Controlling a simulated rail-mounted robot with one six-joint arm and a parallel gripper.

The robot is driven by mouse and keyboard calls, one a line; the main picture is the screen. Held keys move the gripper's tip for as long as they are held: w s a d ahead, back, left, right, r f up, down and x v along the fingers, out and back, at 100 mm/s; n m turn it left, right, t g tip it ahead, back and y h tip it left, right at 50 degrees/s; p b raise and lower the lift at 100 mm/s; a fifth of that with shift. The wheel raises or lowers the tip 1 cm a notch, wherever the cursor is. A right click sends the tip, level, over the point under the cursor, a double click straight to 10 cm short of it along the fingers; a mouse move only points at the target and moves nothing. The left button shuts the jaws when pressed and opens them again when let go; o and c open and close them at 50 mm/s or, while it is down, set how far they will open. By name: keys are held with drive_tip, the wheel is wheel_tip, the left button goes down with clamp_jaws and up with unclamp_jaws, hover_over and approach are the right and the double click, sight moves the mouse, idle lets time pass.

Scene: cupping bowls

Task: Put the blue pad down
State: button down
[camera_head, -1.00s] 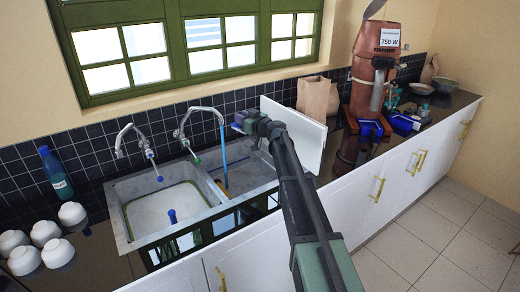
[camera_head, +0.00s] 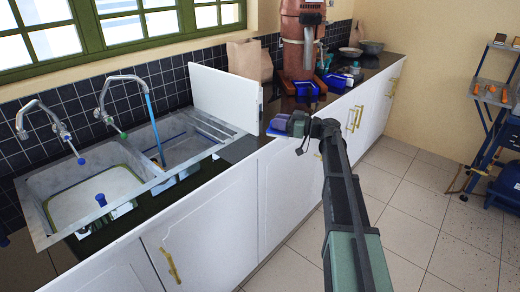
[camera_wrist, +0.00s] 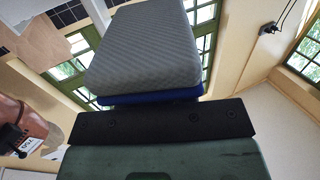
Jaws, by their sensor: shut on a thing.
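My gripper (camera_head: 291,123) is in front of the counter's front edge, to the right of the sinks, at the end of my dark arm. It is shut on the blue pad (camera_head: 274,132), a thin blue edge of which shows at its tip. In the wrist view, a blue strip (camera_wrist: 150,98) shows beneath a grey ribbed block (camera_wrist: 145,45), just beyond a black bar. Most of the pad is hidden. The pad appears held clear of the counter, but its exact height is hard to tell.
A white upright board (camera_head: 226,98) stands between the sinks (camera_head: 95,185) and the copper machine (camera_head: 299,45). Blue items (camera_head: 337,81) crowd the counter by the machine. A dark bare strip of counter (camera_head: 240,149) lies beside the sink. A blue rack (camera_head: 493,130) stands far right.

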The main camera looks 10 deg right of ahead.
drive_tip(key=w+a+f+b, duration=0.1)
drive_tip(key=a, duration=0.1)
drive_tip(key=w+a+f+b, duration=0.2)
drive_tip(key=a, duration=0.1)
drive_tip(key=w+a+f+b, duration=0.2)
drive_tip(key=a, duration=0.1)
drive_tip(key=shift+w+a+f, duration=0.15)
drive_tip(key=shift+w+f, duration=0.05)
drive_tip(key=shift+w, duration=0.05)
drive_tip(key=shift+w+a, duration=0.2)
drive_tip(key=shift+a, duration=0.15)
drive_tip(key=w+a+f+b, duration=0.2)
drive_tip(key=a+f+b, duration=0.1)
drive_tip(key=shift+w+a, duration=0.1)
drive_tip(key=shift+r, duration=0.2)
drive_tip(key=shift+f+b, duration=0.3)
drive_tip(key=c, duration=0.9)
unclamp_jaws()
drive_tip(key=shift+r, duration=0.1)
drive_tip(key=shift+c, duration=0.2)
